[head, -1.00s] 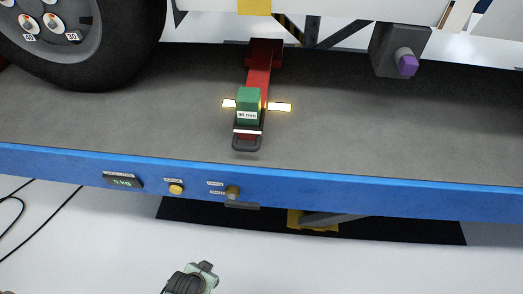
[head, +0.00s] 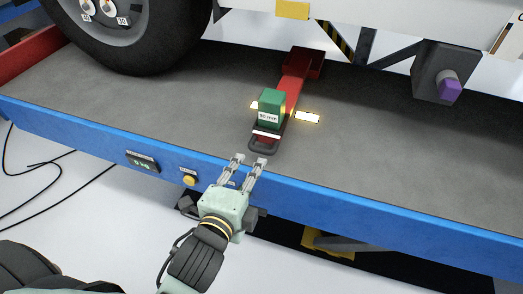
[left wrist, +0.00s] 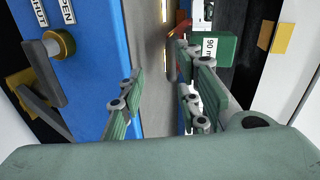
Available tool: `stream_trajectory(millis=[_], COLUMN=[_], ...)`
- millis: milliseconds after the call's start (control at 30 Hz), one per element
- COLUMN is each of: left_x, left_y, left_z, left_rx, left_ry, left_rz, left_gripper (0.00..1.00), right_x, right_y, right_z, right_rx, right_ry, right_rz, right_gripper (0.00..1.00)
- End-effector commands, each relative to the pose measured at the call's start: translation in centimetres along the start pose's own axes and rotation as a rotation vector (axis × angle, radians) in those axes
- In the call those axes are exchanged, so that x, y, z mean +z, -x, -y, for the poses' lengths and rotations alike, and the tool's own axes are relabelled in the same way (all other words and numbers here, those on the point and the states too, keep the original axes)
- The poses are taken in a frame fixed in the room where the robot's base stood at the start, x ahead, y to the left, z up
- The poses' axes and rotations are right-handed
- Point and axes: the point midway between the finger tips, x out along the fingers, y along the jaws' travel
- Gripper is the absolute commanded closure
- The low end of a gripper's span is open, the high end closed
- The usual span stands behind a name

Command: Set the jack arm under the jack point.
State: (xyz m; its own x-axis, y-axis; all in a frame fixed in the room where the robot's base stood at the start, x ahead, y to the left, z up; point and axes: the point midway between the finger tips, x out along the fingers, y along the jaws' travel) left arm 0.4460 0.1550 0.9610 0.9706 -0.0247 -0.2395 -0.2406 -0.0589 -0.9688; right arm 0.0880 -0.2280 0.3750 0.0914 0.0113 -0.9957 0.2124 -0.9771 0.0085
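The red jack arm (head: 289,95) lies on the grey platform, with a dark loop handle (head: 263,148) at its near end. A green block (head: 271,107) with a white label stands on it; in the left wrist view the block (left wrist: 228,46) reads "90 m…". A yellow block (head: 292,10) under the vehicle body, possibly the jack point, lies beyond the arm's far end. My left gripper (head: 250,160) is open and empty, its fingertips just short of the handle, above the blue edge. Its spread fingers also show in the left wrist view (left wrist: 168,78). My right gripper is not in view.
Bright marks (head: 307,117) flank the jack arm. A wheel (head: 125,30) stands left, a grey bracket with a purple knob (head: 449,91) right.

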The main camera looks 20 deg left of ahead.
Motion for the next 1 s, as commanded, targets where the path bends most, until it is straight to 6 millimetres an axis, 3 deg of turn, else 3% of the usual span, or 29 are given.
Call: stream_trajectory(millis=[167,633,1000], left_x=[-0.5,-0.6,-0.6], left_y=[-0.5,-6.8,-7.7], left_z=[1.5,1.6,1.6], left_rx=[-0.051,-0.046,-0.045], left_ry=[-0.072,-0.068,-0.067], left_rz=[-0.01,-0.01,-0.011], left_gripper=[0.69,0.69,0.69], right_x=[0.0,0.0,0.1], right_y=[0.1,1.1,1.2], right_z=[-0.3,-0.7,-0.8], right_rx=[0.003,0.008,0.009], right_ry=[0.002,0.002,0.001], right_rz=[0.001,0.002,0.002], right_gripper=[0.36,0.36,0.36])
